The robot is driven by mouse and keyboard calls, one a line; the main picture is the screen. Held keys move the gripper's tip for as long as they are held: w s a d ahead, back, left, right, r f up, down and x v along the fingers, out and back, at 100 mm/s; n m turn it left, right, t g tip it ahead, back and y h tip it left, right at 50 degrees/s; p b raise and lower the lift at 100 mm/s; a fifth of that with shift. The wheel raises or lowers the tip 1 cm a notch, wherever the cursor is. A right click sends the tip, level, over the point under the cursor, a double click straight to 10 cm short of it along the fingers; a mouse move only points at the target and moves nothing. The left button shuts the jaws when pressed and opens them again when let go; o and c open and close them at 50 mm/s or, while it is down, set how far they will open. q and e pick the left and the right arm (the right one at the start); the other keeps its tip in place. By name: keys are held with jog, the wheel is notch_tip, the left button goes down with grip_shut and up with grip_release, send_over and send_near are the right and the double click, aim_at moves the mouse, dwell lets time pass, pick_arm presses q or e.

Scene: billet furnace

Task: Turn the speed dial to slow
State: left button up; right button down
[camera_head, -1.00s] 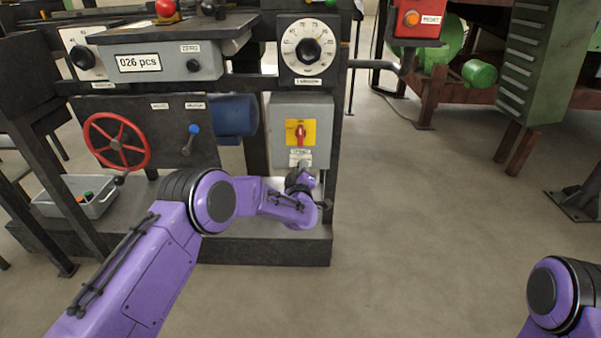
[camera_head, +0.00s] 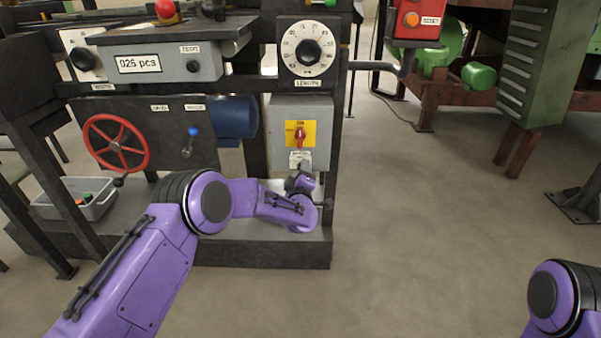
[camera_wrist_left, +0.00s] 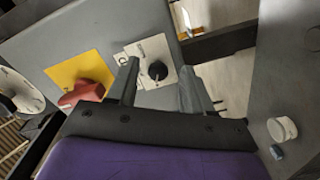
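A small black knob (camera_wrist_left: 158,71) on a white plate (camera_wrist_left: 146,50) sits on the grey box in the left wrist view. Its lettering is too small to read, so I cannot confirm it is the speed dial. My left gripper (camera_wrist_left: 159,66) is open, with one finger on each side of the knob in that view; contact is not clear. In the head view my left gripper (camera_head: 301,175) is just below the red switch, in front of the grey box (camera_head: 315,112), and hides the knob. My right gripper is out of view.
A red switch on a yellow plate (camera_head: 300,134) is just above the gripper. A LENGTH dial (camera_head: 309,52) is higher up. A red handwheel (camera_head: 116,144) and a blue-tipped lever (camera_head: 189,142) are to the left. The floor to the right is open.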

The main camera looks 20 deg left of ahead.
pick_arm(q)
jog(key=shift+r, duration=0.1)
jog(key=p+v, duration=0.2)
jog(key=v, duration=0.8)
jog(key=shift+s, duration=0.25)
